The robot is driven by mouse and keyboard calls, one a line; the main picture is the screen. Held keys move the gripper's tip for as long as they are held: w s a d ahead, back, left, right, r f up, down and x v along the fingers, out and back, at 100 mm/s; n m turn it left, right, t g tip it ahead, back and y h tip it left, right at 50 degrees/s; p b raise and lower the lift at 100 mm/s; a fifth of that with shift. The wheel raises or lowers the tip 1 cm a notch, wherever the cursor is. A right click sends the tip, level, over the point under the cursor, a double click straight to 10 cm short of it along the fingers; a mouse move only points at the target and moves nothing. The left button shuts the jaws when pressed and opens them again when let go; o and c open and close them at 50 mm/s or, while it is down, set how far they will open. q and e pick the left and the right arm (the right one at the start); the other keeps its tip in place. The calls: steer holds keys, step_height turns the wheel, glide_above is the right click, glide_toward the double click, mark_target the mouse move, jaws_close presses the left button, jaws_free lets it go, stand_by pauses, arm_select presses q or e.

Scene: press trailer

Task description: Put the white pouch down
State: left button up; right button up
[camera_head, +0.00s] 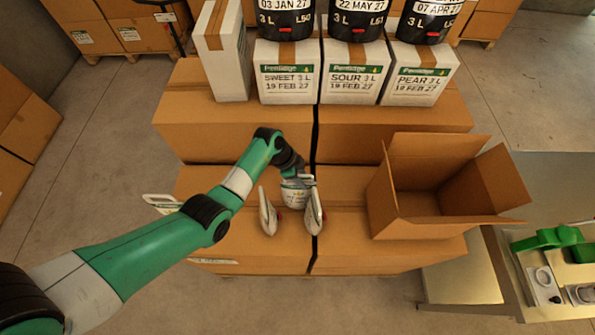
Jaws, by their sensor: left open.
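My left gripper (292,218) hangs over the front cartons near the seam between them. Its two pale fingers are spread apart, with no object clearly held between the tips. A white piece with small green and yellow print (297,193) shows between the bases of the fingers; I cannot tell whether it is the pouch or part of the gripper. A flat white item with a dark edge (160,203) shows at the left edge of the front left carton, partly behind my left arm; I cannot tell what it is. My right gripper is out of view.
An open, empty-looking cardboard box (405,204) stands on the front right carton (345,250). White printed boxes (346,90) with black-topped containers above stand on the rear cartons (240,125). A metal bench (555,200) with green tools is at right. Bare carton top lies around the gripper.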

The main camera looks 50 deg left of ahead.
arm_select(q)
steer(key=p+v, duration=0.3)
steer(key=v, duration=0.8)
steer(key=shift+s+a+r, duration=0.1)
steer(key=shift+r, duration=0.15)
